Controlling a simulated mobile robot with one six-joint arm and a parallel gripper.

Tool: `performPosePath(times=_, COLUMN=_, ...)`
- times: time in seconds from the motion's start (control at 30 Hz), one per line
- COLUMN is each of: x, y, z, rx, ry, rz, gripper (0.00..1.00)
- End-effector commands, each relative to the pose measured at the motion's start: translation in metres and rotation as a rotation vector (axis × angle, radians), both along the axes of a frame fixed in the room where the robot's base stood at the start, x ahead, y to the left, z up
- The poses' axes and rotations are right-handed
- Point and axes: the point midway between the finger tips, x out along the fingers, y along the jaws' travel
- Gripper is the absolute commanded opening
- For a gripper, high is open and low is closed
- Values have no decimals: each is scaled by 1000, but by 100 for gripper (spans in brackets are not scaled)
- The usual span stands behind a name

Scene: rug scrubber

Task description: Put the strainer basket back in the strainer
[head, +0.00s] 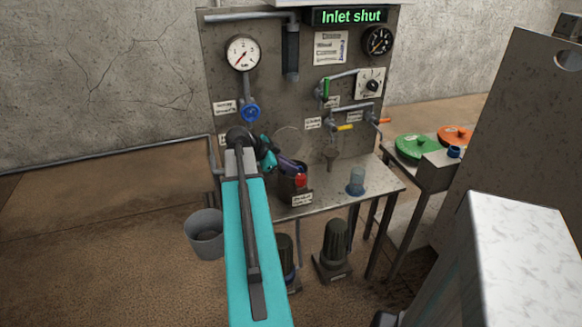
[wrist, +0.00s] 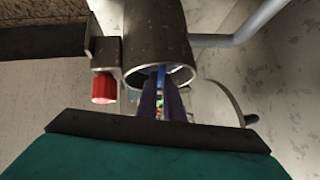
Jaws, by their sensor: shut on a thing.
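The strainer (head: 294,190) is a dark metal pot with a red knob, standing at the left of the bench. In the wrist view its round open mouth (wrist: 150,40) shows with a bright rim. My gripper (head: 292,166) has dark purple fingers and is at this mouth; they also show in the wrist view (wrist: 162,98). They are shut on a narrow blue piece, which looks like the handle of the strainer basket (wrist: 161,76). The rest of the basket is hidden, so I cannot tell how deep it sits.
A clear bluish cup (head: 356,181) stands on the bench (head: 335,198), right of the strainer. Behind is a panel (head: 290,95) with gauges, valves and a sign (head: 351,16) reading "Inlet shut". A grey bucket (head: 205,235) is on the floor at left. Green (head: 416,147) and orange (head: 455,134) lids lie right.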

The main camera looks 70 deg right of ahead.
Motion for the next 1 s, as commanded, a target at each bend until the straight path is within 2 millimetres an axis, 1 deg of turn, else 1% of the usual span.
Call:
performPosePath(times=0.1, x=0, y=0, z=-7, rx=1, ry=1, rz=0, gripper=0)
performPosePath(times=0.53, x=0, y=0, z=-11, rx=1, ry=0, rz=-1, gripper=0)
performPosePath(times=0.57, x=0, y=0, z=-10, rx=1, ry=0, rz=-1, gripper=10)
performPosePath(times=0.6, x=0, y=0, z=-10, rx=1, ry=0, rz=-1, gripper=17)
performPosePath(times=0.67, x=0, y=0, z=-10, rx=1, ry=0, rz=-1, gripper=26)
performPosePath(times=1.0, x=-1, y=0, z=-9, rx=1, ry=0, rz=-1, gripper=26)
